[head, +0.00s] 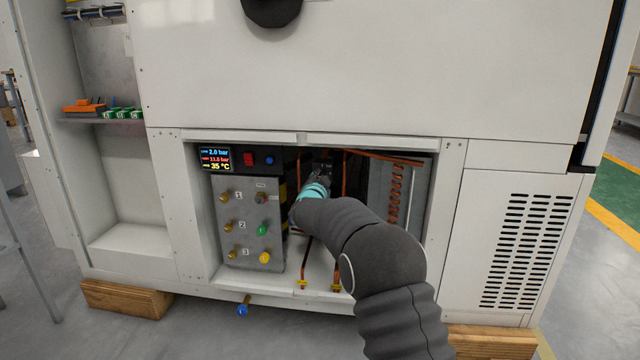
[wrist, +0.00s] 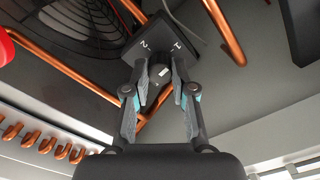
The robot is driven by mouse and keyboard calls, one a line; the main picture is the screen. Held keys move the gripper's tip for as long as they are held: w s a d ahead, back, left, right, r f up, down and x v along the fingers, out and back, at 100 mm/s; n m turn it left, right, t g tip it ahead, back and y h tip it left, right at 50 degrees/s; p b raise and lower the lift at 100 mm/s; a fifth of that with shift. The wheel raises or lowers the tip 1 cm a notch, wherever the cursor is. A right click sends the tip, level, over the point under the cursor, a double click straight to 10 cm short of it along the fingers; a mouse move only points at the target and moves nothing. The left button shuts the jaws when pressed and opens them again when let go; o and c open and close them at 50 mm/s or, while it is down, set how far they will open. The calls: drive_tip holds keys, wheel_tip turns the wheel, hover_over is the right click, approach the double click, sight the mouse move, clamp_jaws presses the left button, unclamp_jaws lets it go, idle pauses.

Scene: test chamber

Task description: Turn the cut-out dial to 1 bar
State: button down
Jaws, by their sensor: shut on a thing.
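The cut-out dial is a dark square plate (wrist: 148,34) with white marks 1 and 2 and a round dark knob (wrist: 163,73) below them in the wrist view. A small white mark shows on the knob; which number it points to I cannot tell. My gripper (wrist: 165,88) is shut on the knob, one finger on each side. In the head view my gripper (head: 318,180) reaches into the open bay and the dial is mostly hidden behind it.
Copper pipes (wrist: 75,73) run close around the dial, with a fan grille (wrist: 82,22) nearby. A valve panel (head: 245,250) stands left of my arm and a finned coil (head: 396,190) right.

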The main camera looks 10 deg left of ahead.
drive_tip(key=shift+r+m, duration=0.1)
drive_tip(key=shift+m, duration=0.5)
drive_tip(key=c, duration=1)
unclamp_jaws()
drive_tip(key=shift+o, duration=0.2)
drive_tip(key=s, duration=1.2)
drive_tip(key=shift+a, duration=0.2)
